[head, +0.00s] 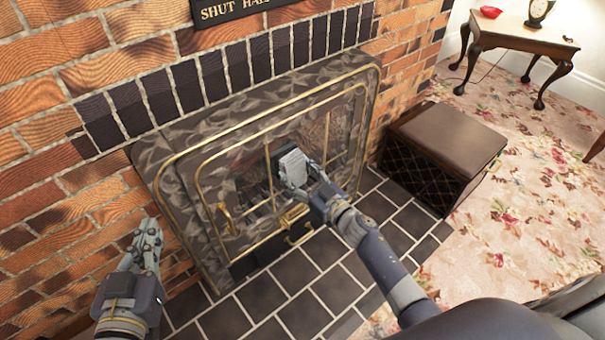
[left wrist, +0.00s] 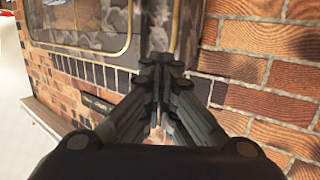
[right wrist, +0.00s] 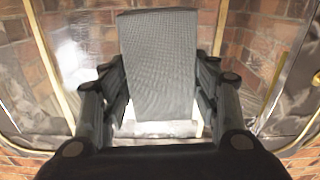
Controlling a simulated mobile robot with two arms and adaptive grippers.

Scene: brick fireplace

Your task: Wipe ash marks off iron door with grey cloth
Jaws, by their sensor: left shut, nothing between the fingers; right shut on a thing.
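The iron door (head: 225,180) is a dark, mottled grey panel with brass trim and glass panes, set in the brick fireplace. Pale smudges show across its frame and glass. My right gripper (head: 297,180) is shut on the grey cloth (head: 292,168) in front of the glass; whether the cloth touches the glass I cannot tell. In the right wrist view the cloth (right wrist: 160,65) is a folded, woven rectangle between the fingers, with glass and brass bars behind. My left gripper (head: 147,240) is shut and empty, left of the door by the brick wall; its fingers meet in the left wrist view (left wrist: 160,80).
A brown padded box (head: 445,135) sits on the hearth's right side. Dark hearth tiles (head: 290,285) lie clear below. A wooden side table (head: 510,35) stands at the back right.

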